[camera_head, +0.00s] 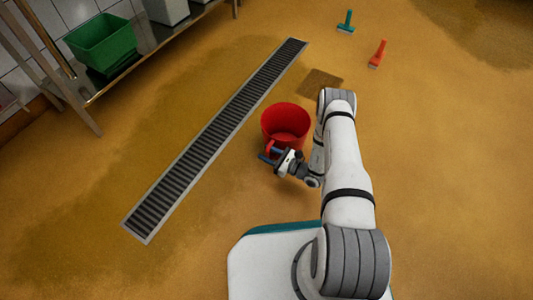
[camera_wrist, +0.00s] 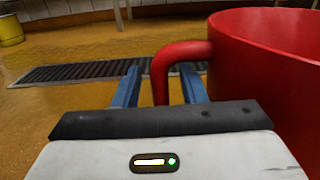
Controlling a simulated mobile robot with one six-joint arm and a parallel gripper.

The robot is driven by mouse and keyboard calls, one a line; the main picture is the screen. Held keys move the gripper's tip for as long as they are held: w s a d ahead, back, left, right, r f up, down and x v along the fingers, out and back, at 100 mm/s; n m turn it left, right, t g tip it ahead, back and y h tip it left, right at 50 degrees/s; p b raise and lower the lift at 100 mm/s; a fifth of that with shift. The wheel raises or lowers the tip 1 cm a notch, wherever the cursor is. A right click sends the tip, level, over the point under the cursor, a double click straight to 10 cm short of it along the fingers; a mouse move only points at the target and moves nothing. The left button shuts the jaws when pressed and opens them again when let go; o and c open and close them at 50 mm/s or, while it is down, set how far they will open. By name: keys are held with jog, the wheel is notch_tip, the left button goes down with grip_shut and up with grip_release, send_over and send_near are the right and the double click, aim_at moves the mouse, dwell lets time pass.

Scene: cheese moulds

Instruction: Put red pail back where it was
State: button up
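The red pail (camera_head: 285,120) stands upright, apparently on the floor, right of the long drain in the head view. In the wrist view the pail (camera_wrist: 270,70) fills the right side, and its handle (camera_wrist: 162,75) sticks out to the left. My gripper (camera_head: 269,155) is at the pail's near left side. In the wrist view the blue fingers of my gripper (camera_wrist: 160,88) are apart, with the handle's down-turned end between them. A gap shows left of the handle; the right finger is close to it, and contact is unclear. The pail's base is partly hidden.
A long grated drain (camera_head: 215,135) runs diagonally left of the pail. A brown square patch (camera_head: 320,82) lies behind it. A teal brush (camera_head: 346,22) and a red brush (camera_head: 377,55) lie farther back. A metal table (camera_head: 150,42) holds a green crate (camera_head: 102,42).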

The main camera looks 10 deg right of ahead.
jog(key=shift+r, duration=0.1)
jog(key=p+v, duration=0.4)
jog(key=v, duration=0.8)
jog(key=a+r+n+g+h, duration=0.1)
jog(key=a+r+n+g, duration=0.2)
jog(key=r+n+g, duration=0.75)
jog(key=a+r+n+g+h, duration=0.1)
jog(key=a+r+n+g, duration=0.15)
jog(key=r, duration=1.45)
jog(key=s+d+r+n+t+h, duration=0.3)
jog(key=s+r+n+h, duration=0.9)
jog(key=s+r, duration=0.6)
notch_tip(320, 180, up, 3)
jog(key=shift+s+d+r+h, duration=0.2)
jog(key=shift+d+h, duration=0.1)
jog(key=shift+d, duration=0.1)
